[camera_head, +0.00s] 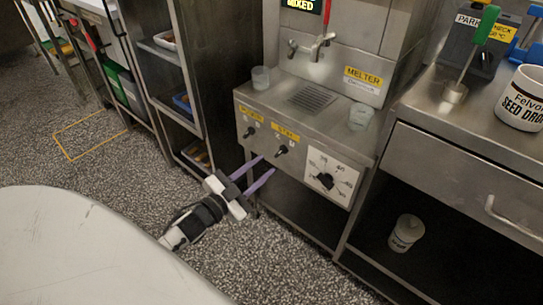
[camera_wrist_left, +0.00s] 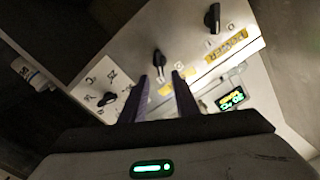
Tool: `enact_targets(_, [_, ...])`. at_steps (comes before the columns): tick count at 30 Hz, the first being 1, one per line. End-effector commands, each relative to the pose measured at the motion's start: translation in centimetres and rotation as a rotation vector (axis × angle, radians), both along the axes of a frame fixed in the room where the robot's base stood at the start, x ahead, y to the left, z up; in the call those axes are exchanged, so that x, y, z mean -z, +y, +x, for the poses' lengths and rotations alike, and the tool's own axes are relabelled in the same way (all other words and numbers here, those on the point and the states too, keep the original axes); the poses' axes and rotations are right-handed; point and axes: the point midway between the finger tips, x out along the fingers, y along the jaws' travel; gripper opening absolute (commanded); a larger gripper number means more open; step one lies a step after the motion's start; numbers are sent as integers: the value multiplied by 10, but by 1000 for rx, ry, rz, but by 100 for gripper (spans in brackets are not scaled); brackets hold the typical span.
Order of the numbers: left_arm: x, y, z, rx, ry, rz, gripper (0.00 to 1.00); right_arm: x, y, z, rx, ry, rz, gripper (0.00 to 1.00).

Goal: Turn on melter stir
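The melter (camera_head: 350,128) is a steel unit with a spout, a drip grille and a front panel. The stir knob (camera_head: 281,151), black under a yellow STIR label (camera_head: 285,134), is in the middle of the panel. It also shows in the left wrist view (camera_wrist_left: 158,62), just ahead of the fingertips and roughly between them. My left gripper (camera_head: 268,164) is open and empty, its purple fingers pointing at this knob from below and left. I cannot tell whether the fingers touch it. My right gripper is out of view.
Another black knob (camera_head: 249,132) is left of the stir knob, and a white dial (camera_head: 325,177) is right. Two clear cups (camera_head: 261,78) stand on the melter's top. A lit display (camera_wrist_left: 230,98) is in the wrist view. A mug (camera_head: 521,100) stands on the right counter.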

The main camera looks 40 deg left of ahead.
Motion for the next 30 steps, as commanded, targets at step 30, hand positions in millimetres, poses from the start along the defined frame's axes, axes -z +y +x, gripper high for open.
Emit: enact_targets(30, [3, -1, -29, -41, 55, -20, 28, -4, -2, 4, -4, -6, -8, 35])
